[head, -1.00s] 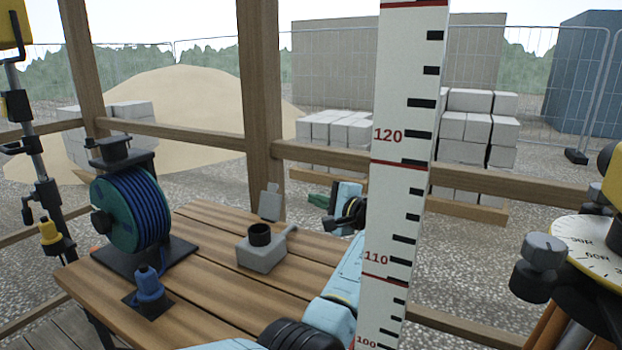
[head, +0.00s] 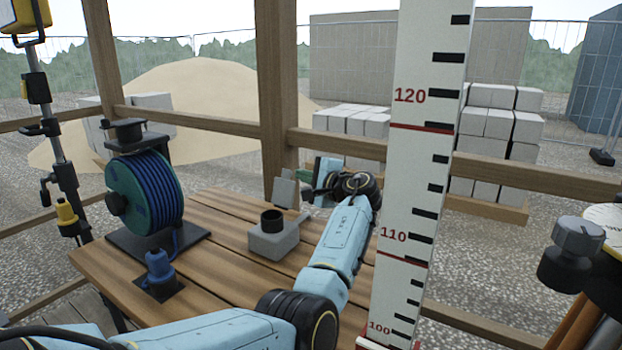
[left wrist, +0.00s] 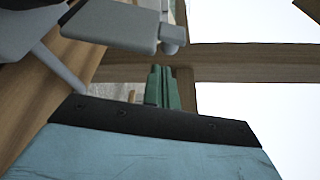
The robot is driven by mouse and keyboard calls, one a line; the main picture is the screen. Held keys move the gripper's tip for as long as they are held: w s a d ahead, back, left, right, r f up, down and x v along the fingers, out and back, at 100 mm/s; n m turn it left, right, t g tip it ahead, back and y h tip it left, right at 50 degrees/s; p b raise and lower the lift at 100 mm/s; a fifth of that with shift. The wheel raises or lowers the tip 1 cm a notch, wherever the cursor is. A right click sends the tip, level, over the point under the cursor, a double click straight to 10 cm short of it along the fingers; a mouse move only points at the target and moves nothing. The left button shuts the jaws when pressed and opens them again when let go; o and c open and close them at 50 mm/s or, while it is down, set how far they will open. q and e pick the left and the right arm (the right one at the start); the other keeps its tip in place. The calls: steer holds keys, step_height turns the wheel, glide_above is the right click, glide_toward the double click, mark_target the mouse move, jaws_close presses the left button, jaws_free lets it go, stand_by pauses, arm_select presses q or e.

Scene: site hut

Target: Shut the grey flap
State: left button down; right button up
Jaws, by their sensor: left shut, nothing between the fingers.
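The grey flap (head: 285,191) stands raised at the back of a small grey box (head: 268,243) on the wooden table. A dark round collar (head: 271,220) sits on top of the box. In the left wrist view the flap (left wrist: 112,24) is at the upper left, with a knob at its right end. My left gripper (head: 308,193) is just right of the flap, its green fingers (left wrist: 162,88) shut and empty. A small gap shows between fingers and flap in the wrist view. My right gripper is out of view.
A blue cable reel (head: 145,195) and a blue plug (head: 159,268) stand on the table (head: 215,285) at the left. A tall measuring staff (head: 418,165) stands right of my left arm. A wooden post (head: 278,90) and rail rise behind the table.

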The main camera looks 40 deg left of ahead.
arm_select(q)
steer(key=shift+s+d+r, duration=0.1)
steer(key=shift+s+r, duration=0.15)
steer(key=shift+s, duration=0.65)
